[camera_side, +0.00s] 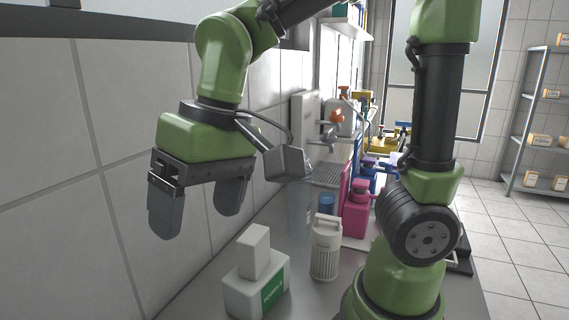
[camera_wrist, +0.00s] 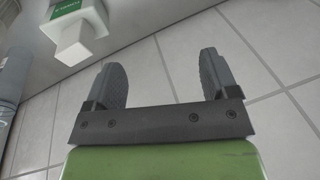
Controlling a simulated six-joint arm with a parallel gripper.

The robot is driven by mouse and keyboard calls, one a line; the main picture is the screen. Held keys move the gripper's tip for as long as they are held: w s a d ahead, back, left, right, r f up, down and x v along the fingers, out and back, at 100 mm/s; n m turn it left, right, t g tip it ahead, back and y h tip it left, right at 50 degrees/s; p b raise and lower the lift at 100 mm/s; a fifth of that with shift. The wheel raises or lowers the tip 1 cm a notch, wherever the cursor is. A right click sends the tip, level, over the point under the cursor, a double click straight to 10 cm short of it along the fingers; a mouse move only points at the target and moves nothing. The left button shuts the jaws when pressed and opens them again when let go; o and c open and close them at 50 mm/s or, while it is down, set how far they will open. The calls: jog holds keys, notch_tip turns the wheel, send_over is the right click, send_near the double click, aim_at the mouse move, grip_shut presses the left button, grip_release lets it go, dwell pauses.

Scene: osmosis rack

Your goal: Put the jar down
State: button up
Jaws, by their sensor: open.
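My gripper (camera_side: 200,205) is open and empty, raised in front of the tiled wall on the left. In the wrist view its two fingers (camera_wrist: 170,82) stand wide apart with only wall tiles behind them. I cannot tell for sure which container is the jar. A clear, bluish cylinder (camera_side: 299,212) stands on the counter right of my gripper, apart from it. A white ribbed canister with a handle (camera_side: 326,250) stands upright nearer the camera. A small blue-topped container (camera_side: 327,204) is partly hidden behind the canister.
A white box with a green label and a paper block on top (camera_side: 256,280) sits on the counter's near end; it also shows in the wrist view (camera_wrist: 82,22). Pink (camera_side: 357,212) and blue bottles stand further back. The wall (camera_side: 60,180) bounds the left side.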

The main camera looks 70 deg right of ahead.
jog(key=s+d+r+m+t, duration=0.2)
jog(key=s+d+r+t, duration=0.1)
jog(key=s+d+t, duration=0.2)
jog(key=shift+s+d+r, duration=0.25)
jog(key=shift+s+d, duration=0.9)
